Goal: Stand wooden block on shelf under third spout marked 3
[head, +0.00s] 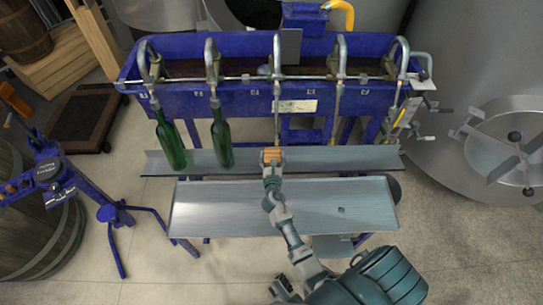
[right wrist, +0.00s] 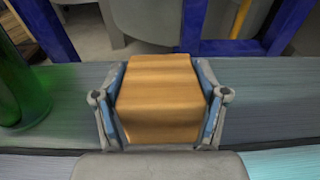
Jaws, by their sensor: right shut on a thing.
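The wooden block (head: 272,154) is between the fingers of my right gripper (head: 271,165), at the back shelf (head: 310,160) below the middle spout (head: 277,60). In the right wrist view the block (right wrist: 160,95) fills the space between both fingers of the right gripper (right wrist: 160,110), which is shut on it. The shelf (right wrist: 262,95) shows to both sides of the block. I cannot tell whether the block's underside touches the shelf. The spout's number plate is too small to read. My left gripper is not in view.
Two green bottles (head: 170,142) (head: 221,138) stand under the first two spouts from the left, left of the block. The shelf right of the block is clear. A wider front tray (head: 330,205) lies before the shelf. A blue trough (head: 200,92) is behind.

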